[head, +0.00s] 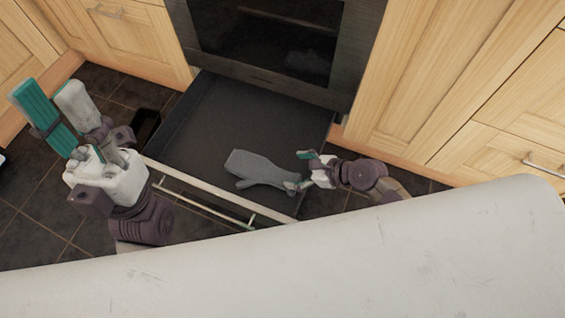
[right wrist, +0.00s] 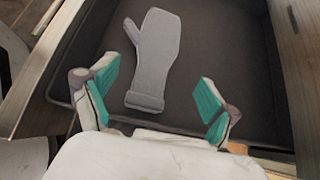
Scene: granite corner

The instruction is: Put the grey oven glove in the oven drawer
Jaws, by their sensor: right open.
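The grey oven glove (head: 262,169) lies flat inside the pulled-out oven drawer (head: 205,118), near its front right. In the right wrist view the glove (right wrist: 157,58) rests on the dark drawer floor (right wrist: 222,60), its cuff towards my gripper. My right gripper (head: 304,170) is by the cuff end in the head view. In the right wrist view its teal fingers (right wrist: 159,92) are spread wide, with the cuff between and just beyond them, and they hold nothing. My left gripper (head: 50,110) is raised at the left, outside the drawer, with its fingers apart and nothing between them.
The oven (head: 270,40) stands behind the drawer. The drawer's front panel with a rail handle (head: 205,203) faces me. Wooden cabinets (head: 460,80) flank both sides. Dark floor tiles (head: 40,215) show at the left. The drawer floor left of the glove is clear.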

